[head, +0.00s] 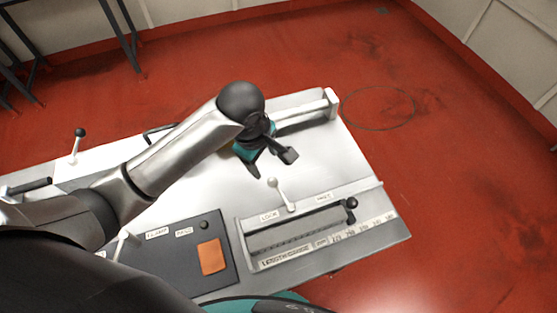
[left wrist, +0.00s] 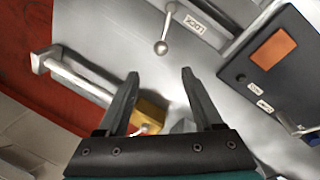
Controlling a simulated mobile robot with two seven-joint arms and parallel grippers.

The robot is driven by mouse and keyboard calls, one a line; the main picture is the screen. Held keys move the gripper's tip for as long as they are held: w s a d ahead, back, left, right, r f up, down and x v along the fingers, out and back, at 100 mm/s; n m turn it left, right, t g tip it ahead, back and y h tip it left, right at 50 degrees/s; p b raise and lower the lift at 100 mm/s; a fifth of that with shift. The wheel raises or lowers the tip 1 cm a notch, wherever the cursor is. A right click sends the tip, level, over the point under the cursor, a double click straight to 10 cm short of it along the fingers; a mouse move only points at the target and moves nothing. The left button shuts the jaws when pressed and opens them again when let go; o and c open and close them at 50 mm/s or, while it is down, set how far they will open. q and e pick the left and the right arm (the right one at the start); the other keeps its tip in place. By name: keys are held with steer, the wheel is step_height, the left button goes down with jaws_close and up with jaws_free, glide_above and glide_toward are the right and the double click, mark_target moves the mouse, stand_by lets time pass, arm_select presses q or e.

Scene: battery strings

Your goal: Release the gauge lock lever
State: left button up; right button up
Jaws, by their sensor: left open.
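The gauge lock lever (head: 281,194) is a thin pale stem with a round knob, standing beside the LOCK label (head: 269,216) at the back edge of the length gauge (head: 300,238). My left gripper (head: 272,164) is open and empty, just behind the lever's knob and above the bench top. In the left wrist view the lever's knob (left wrist: 161,48) lies beyond the fingertips (left wrist: 160,76), in line with the gap between them and apart from both. My right gripper is not in view.
A black knob (head: 351,204) sits at the gauge's right end. A dark panel with an orange pad (head: 212,257) lies left of the gauge. A raised rail (head: 300,116) runs along the back of the bench. A yellow block (left wrist: 152,113) shows between my fingers in the wrist view.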

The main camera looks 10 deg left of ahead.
arm_select(q)
steer(key=b, duration=0.2)
glide_above(272, 181)
steer(key=s, duration=0.2)
step_height(272, 181, down, 5)
steer(key=f, duration=0.3)
steer(key=w+f+b, duration=0.1)
steer(key=f, duration=0.2)
steer(key=w+f+b, duration=0.1)
steer(key=f, duration=0.2)
steer(key=shift+w+f, duration=0.2)
steer(key=shift+f, duration=0.2)
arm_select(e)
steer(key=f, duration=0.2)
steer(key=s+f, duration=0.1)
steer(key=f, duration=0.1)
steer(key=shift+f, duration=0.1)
arm_select(q)
steer(key=shift+c, duration=0.3)
jaws_close()
